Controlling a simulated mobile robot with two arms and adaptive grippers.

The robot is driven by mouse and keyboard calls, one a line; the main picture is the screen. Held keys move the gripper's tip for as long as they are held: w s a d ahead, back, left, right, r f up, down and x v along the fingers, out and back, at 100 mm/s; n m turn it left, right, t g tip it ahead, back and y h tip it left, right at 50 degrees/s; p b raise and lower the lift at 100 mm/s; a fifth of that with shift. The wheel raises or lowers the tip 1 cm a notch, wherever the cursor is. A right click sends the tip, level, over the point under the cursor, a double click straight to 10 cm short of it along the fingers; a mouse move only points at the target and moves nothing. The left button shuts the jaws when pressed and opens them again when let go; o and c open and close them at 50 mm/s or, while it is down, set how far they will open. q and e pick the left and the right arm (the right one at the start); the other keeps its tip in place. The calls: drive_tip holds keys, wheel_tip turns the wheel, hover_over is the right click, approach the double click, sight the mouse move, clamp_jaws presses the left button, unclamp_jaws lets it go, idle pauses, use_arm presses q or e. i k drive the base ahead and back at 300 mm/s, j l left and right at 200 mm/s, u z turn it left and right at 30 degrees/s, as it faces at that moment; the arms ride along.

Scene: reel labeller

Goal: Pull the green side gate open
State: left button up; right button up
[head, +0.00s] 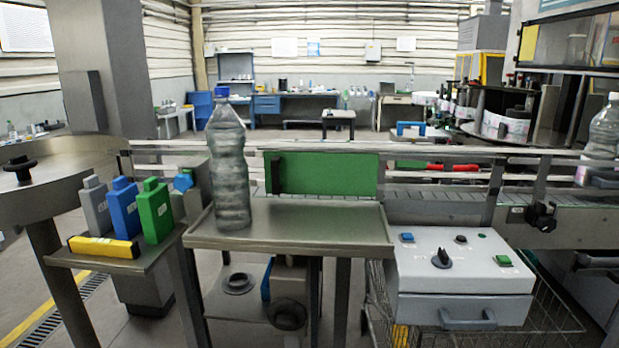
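The green side gate (328,172) is an upright flat green panel in the conveyor rail, behind the metal shelf in the middle of the head view. A dark vertical handle (277,174) is on its left side. The panel looks in line with the rails, so it appears closed. Neither of my grippers is in view.
A clear bottle with a blue cap (229,165) stands on the left of the metal shelf (320,225), left of the gate. Grey, blue and green containers (155,210) and a yellow piece (104,247) are on a left side tray. A white control box (461,265) is at right. The shelf's right part is clear.

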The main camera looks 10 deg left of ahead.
sight(285, 172)
drive_tip(key=k+j+z, duration=0.1)
drive_tip(key=z, duration=0.25)
drive_tip(key=k+j+z, duration=0.1)
drive_tip(key=z, duration=0.2)
drive_tip(key=k+j+z, duration=0.1)
drive_tip(key=j+z, duration=0.25)
drive_tip(key=l, duration=0.1)
